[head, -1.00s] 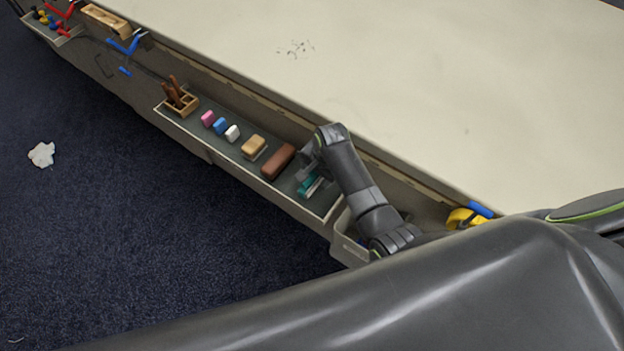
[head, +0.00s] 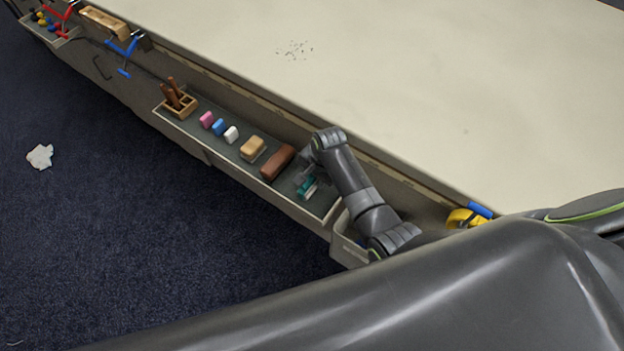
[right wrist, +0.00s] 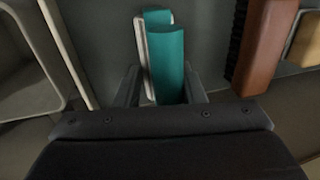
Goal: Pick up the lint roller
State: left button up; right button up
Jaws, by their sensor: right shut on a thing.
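The lint roller, a teal and white piece (head: 308,187), lies near the right end of the long tray (head: 330,208) along the table's side. In the right wrist view the teal handle (right wrist: 168,55) stands upright in the picture beside a pale edge. My right gripper (head: 305,180) reaches down over it. In the wrist view its two fingers (right wrist: 164,88) are on either side of the teal part, shut on it. The lower end is hidden by the gripper body. The roller still appears at tray level. My left gripper is not in view.
A brown brush (head: 277,163) lies close left of the gripper, then a tan block (head: 253,147), small erasers (head: 231,134) and a wooden holder (head: 178,104). A grey bin (head: 345,250) adjoins the tray's right end. The tabletop (head: 430,90) is mostly clear.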

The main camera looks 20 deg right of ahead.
jog(key=shift+r, duration=0.1)
jog(key=shift+r, duration=0.25)
jog(key=shift+c, duration=1)
notch_tip(320, 180, up, 9)
jog(key=shift+r, duration=0.15)
jog(key=o, duration=0.6)
jog(key=c, duration=0.3)
